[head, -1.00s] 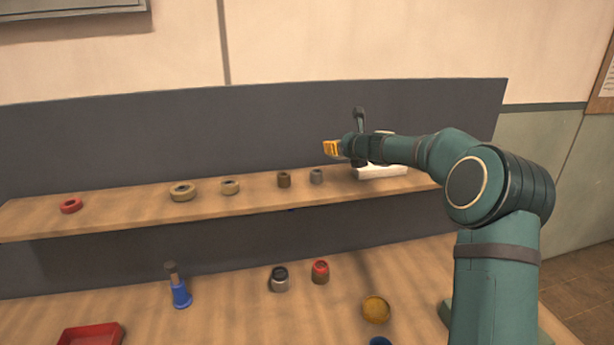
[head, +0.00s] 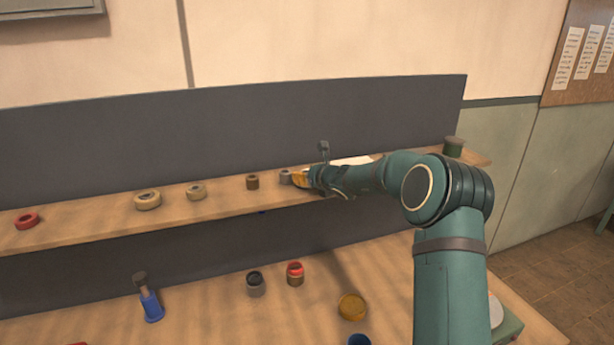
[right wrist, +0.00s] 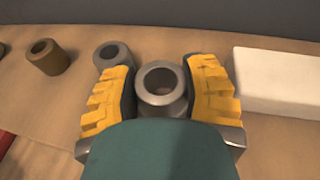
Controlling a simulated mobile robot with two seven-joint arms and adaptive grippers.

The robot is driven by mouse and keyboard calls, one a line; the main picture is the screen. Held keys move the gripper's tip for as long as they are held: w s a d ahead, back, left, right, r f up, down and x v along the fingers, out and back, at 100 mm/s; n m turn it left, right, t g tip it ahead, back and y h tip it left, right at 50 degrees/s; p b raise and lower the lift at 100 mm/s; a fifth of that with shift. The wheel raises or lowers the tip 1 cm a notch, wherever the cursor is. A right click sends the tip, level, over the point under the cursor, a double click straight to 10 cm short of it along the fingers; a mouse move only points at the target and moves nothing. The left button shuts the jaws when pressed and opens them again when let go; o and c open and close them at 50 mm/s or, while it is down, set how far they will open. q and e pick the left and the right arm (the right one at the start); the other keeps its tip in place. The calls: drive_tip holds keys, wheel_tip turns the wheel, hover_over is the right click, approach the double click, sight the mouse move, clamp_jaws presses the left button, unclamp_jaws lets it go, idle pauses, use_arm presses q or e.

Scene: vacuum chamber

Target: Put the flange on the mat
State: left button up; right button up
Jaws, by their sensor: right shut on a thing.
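My right gripper (head: 301,178) is low over the raised wooden shelf, just right of a small grey hollow piece. In the right wrist view its yellow fingers (right wrist: 160,88) are shut on a grey metal piece with a round hole (right wrist: 162,80), which looks like the flange. This held piece is upright; the fingers hide it in the head view. I cannot make out a mat for certain; a flat white slab (right wrist: 283,82) lies right of the fingers and shows partly behind my arm in the head view (head: 352,160). My left gripper is not in view.
On the shelf (head: 100,230) left of the gripper are a grey piece (head: 286,175), a brown piece (head: 252,181), beige rings (head: 148,200) and a red ring (head: 26,220). A dark panel (head: 200,140) stands behind. Several pieces stand on the lower table (head: 215,315).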

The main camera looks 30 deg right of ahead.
drive_tip(key=shift+s+r, duration=0.1)
drive_tip(key=shift+r, duration=0.05)
drive_tip(key=o, duration=1.2)
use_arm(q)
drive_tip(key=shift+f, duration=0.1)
use_arm(e)
drive_tip(key=shift+o, duration=0.2)
drive_tip(key=shift+s, duration=0.3)
use_arm(q)
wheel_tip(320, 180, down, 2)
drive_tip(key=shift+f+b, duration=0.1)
drive_tip(key=shift+b, duration=1.05)
use_arm(e)
drive_tip(key=v, duration=1.1)
drive_tip(key=shift+s+r, duration=0.2)
